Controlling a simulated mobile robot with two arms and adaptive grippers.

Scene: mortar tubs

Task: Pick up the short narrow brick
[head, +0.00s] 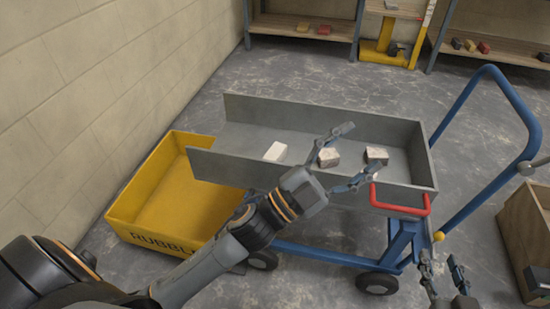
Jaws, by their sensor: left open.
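Three pieces lie in the grey trough (240,107) on the blue cart: a flat whitish brick (275,151) at left, a grey-brown block (328,158) in the middle and a similar block (376,154) at right. I cannot tell for sure which is the short narrow brick. My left gripper (360,152) reaches over the trough's near wall, its two fingers spread and empty. The middle block shows between its fingers, and the right block lies close to the fingertips; height above them is unclear. My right gripper (441,259) is at the lower right, fingers apart, away from the blocks.
A yellow rubble tub (120,217) stands on the floor left of the cart. The trough has a red handle (400,207), and the cart a blue push bar (522,110). A wooden box (518,235) stands at right. Shelves with small bricks (303,27) line the back.

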